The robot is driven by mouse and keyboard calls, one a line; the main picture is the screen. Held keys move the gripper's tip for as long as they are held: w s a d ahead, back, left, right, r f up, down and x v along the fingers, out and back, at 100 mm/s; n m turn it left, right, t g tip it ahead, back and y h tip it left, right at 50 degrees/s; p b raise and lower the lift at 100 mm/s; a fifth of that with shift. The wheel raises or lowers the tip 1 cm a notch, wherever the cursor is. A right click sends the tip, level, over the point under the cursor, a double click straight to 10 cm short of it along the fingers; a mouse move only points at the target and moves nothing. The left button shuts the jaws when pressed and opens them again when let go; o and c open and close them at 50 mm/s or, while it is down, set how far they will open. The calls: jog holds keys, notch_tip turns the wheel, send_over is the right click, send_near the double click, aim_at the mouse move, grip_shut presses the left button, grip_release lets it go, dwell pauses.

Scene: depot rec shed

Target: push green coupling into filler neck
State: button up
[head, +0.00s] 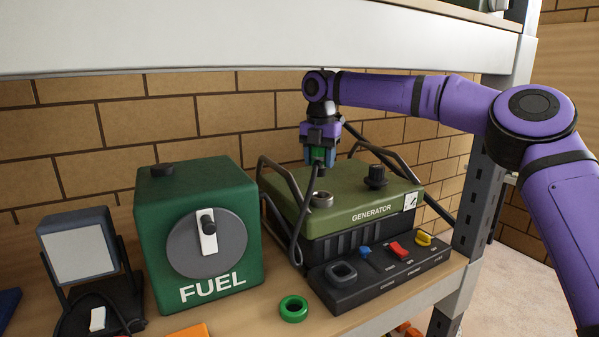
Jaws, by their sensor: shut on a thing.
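My gripper (320,160) is at the end of the purple arm, above the generator (330,213). It is shut on the green coupling (319,154), of which only a small part shows between the fingers. A black hose (309,200) hangs below the coupling and bends down past the front left of the generator. The filler neck is a grey metal ring (321,200) on the generator's green top. The coupling is above the neck and apart from it. The fingers hide most of the coupling.
A black frame handle (283,188) and a black knob (376,177) rise from the generator. A green FUEL box (165,205) stands left, beside a lamp (78,248). A green ring (293,318) and switch panel (375,283) are in front. A white shelf beam (200,35) runs above.

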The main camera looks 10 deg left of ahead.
aim_at(322, 174)
jog(key=shift+w+d+r, duration=0.15)
jog(key=shift+w+d, duration=0.15)
jog(key=shift+w, duration=0.05)
jog(key=shift+f, duration=2.6)
jog(key=shift+f, duration=1.4)
jog(key=o, duration=1)
